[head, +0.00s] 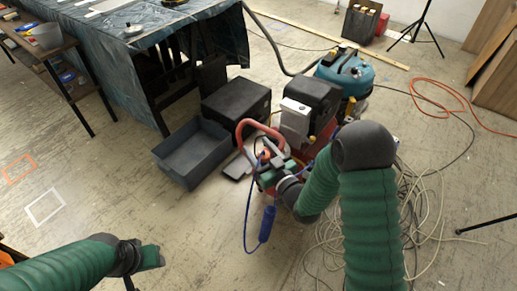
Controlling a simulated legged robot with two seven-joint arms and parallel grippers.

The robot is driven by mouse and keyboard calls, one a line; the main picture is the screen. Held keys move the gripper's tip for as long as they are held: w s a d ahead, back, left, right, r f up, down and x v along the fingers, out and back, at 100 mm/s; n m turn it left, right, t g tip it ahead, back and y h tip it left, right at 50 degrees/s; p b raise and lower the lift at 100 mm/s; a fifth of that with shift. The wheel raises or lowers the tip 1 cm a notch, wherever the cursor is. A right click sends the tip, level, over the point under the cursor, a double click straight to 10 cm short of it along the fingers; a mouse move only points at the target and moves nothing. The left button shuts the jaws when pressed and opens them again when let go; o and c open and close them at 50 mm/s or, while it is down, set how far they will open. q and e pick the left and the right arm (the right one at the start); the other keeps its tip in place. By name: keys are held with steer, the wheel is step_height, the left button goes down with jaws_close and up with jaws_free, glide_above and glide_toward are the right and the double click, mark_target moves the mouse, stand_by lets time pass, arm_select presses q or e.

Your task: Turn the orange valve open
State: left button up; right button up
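A small orange part (265,157), which may be the orange valve, shows at the front of a red-framed machine (310,105). It is small and partly covered, so its shape and turn position cannot be told. My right gripper (273,172) is at this part, coming in from the right with its green fingers close to or touching it. Whether its fingers are closed on anything cannot be told. My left gripper (146,262) is low over the bare floor at lower left, far from the machine, with nothing visible in it; its finger gap is unclear.
A blue cable with a blue handle (268,222) hangs beside my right gripper. A grey bin (193,154) and black box (237,104) stand left of the machine. A teal vacuum (345,72) is behind. Loose cables (420,215) lie right.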

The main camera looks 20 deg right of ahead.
jaws_close()
steer(key=shift+f+m+h, duration=0.1)
steer(key=shift+m+h, duration=0.2)
steer(key=shift+h, duration=0.3)
steer(key=m+h, duration=0.2)
steer(key=h, duration=0.2)
steer(key=d+m+g+h, duration=0.1)
steer(key=m+h, duration=0.2)
steer(key=h, duration=0.1)
steer(key=d+m+h, duration=0.1)
steer(key=m+h, duration=0.2)
steer(key=h, duration=0.1)
steer(key=shift+s+g+h+p, duration=0.15)
steer(key=shift+g+h+p, duration=0.15)
steer(key=shift+s+d+m+g+h+p, duration=0.15)
steer(key=shift+s+d+m+g+h, duration=0.15)
steer(key=shift+m+g+h, duration=1.35)
steer(key=shift+s+d+m+g+h+p, duration=0.25)
steer(key=shift+m+g+h, duration=1.05)
steer(key=shift+g, duration=0.65)
steer(key=shift+s+d+m+g+h+p, duration=0.1)
steer(key=shift+s+d+m+g+h, duration=0.2)
steer(key=shift+m+g+h, duration=1.25)
steer(key=shift+g, duration=0.45)
